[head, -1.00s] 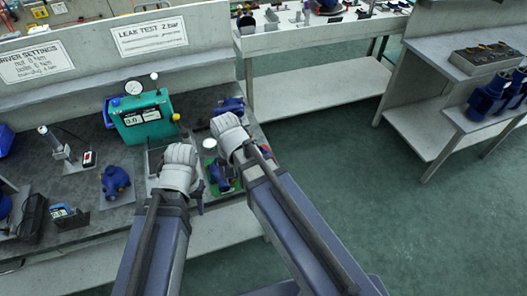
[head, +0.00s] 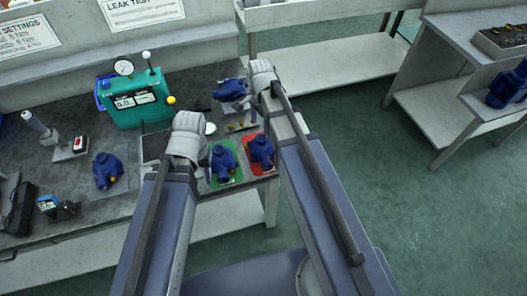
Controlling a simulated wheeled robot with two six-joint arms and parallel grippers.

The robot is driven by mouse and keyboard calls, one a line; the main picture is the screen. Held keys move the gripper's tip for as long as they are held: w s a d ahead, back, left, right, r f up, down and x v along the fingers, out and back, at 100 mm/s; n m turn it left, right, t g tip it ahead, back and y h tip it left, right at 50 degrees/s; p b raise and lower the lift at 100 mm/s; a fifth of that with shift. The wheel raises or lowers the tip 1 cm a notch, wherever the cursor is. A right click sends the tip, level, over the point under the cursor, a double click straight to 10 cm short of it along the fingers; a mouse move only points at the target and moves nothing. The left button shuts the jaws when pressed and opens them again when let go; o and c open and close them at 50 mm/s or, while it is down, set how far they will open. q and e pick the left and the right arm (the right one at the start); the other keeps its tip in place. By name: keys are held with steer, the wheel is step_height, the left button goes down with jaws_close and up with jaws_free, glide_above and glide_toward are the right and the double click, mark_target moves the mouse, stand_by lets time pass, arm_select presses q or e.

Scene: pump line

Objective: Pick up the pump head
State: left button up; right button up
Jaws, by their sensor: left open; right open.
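Several blue pump parts stand on the grey bench; which one is the pump head I cannot tell. One blue part (head: 107,170) sits at the left. Another blue part (head: 222,162) stands on a green mat (head: 234,180). A third blue part (head: 261,151) stands on a red mat (head: 267,169) beside it. A further blue part (head: 231,90) lies at the back right. My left gripper (head: 188,123) is open, over the bench left of the green mat. My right gripper (head: 262,70) is open, right of the back blue part. Both fingertips are mostly hidden; neither visibly holds anything.
A teal test box (head: 135,100) with a gauge stands behind my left gripper. A stand with a grey cylinder (head: 45,130) and small handheld devices (head: 48,205) are at the left. A white shelf (head: 320,75) is behind; open floor lies right.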

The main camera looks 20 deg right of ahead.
mark_target(261, 138)
steer(key=shift+s+f+b, duration=0.1)
steer(key=shift+f+b, duration=2.5)
steer(key=shift+f, duration=0.25)
steer(key=shift+r, duration=0.1)
jaws_close()
